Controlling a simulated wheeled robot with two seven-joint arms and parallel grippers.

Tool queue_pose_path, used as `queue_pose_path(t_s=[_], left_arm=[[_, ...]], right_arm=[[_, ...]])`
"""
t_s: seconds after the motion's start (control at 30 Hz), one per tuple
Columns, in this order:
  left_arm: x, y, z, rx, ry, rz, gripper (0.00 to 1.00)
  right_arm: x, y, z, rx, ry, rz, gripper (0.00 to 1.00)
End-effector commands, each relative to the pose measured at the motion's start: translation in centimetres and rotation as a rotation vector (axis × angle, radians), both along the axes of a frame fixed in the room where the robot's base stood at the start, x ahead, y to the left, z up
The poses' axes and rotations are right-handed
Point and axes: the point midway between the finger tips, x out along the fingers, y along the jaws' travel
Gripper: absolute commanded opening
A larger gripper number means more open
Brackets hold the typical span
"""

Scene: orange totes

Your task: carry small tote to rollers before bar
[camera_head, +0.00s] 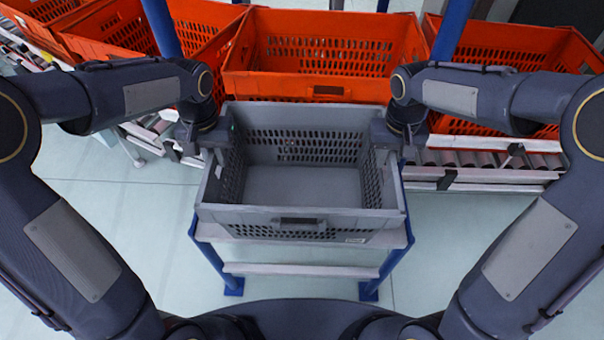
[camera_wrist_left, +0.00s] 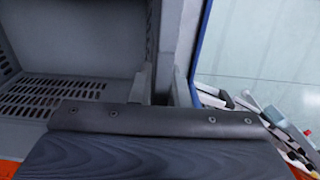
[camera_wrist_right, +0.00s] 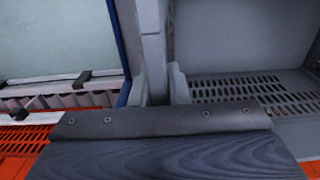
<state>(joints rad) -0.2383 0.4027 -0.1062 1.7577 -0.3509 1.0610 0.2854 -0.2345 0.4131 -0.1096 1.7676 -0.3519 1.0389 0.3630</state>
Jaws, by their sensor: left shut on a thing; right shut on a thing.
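The small tote is a grey, empty crate (camera_head: 300,216) with slotted walls, in the middle of the head view. It appears level, over a blue-legged stand; I cannot tell whether it touches the stand. My left gripper (camera_head: 217,150) is shut on its left side wall, which also shows in the left wrist view (camera_wrist_left: 180,45). My right gripper (camera_head: 384,145) is shut on its right side wall, also seen in the right wrist view (camera_wrist_right: 153,50). The rollers (camera_head: 480,158) show behind the tote on the right. The bar is not clearly identifiable.
Orange totes stand behind: a middle one (camera_head: 325,84), a right one (camera_head: 520,50) and several at the left (camera_head: 110,35). Blue posts (camera_head: 161,28) rise at left and right (camera_head: 452,30). The stand (camera_head: 300,270) is under the grey tote.

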Motion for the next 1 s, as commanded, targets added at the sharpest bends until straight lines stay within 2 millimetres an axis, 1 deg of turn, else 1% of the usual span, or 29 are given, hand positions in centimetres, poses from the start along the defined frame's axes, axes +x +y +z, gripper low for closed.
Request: queue_pose_path(t_s=[0.27, 0.37, 0.7, 0.8, 1.0], left_arm=[[0.1, 0.0, 0.6, 0.000, -0.002, 0.000, 0.00], [0.1, 0.0, 1.4, 0.000, -0.002, 0.000, 0.00], [0.1, 0.0, 4.8, 0.000, -0.002, 0.000, 0.00], [0.0, 0.0, 5.2, 0.000, -0.002, 0.000, 0.00], [0.1, 0.0, 5.1, 0.000, -0.002, -0.001, 0.00]], right_arm=[[0.0, 0.0, 0.6, -0.001, -0.002, 0.002, 0.00], [0.0, 0.0, 1.3, -0.001, -0.002, 0.002, 0.00], [0.0, 0.0, 4.8, -0.002, -0.001, 0.003, 0.00], [0.0, 0.0, 5.2, -0.002, -0.001, 0.003, 0.00], [0.0, 0.0, 5.1, -0.002, -0.001, 0.003, 0.00]])
